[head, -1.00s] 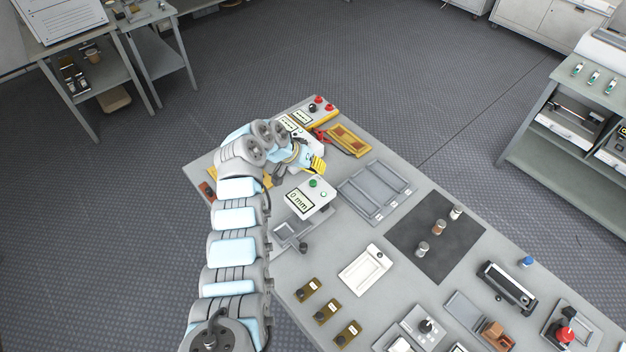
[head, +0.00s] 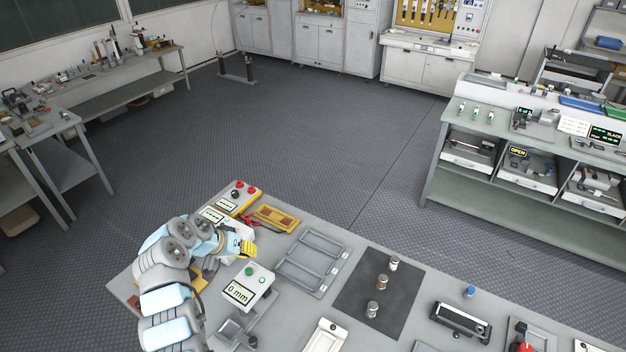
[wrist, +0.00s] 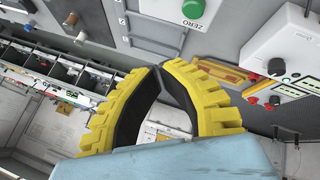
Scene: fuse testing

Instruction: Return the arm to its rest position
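My arm reaches up from the bottom left of the head view and bends over the left end of the grey workbench (head: 290,318). My gripper (head: 247,247) has yellow ribbed fingers and is near the meter with the green button (head: 249,286). In the wrist view its two yellow fingers (wrist: 160,68) curve inward and their tips meet, with nothing seen between them. The space enclosed by the fingers shows only background.
A grey divided tray (head: 312,262) and a dark mat (head: 375,295) with three small cylinders are right of my gripper. A yellow-brown holder (head: 273,219) lies behind it. Shelving (head: 530,160) stands at the right. Open floor (head: 270,130) lies beyond the bench.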

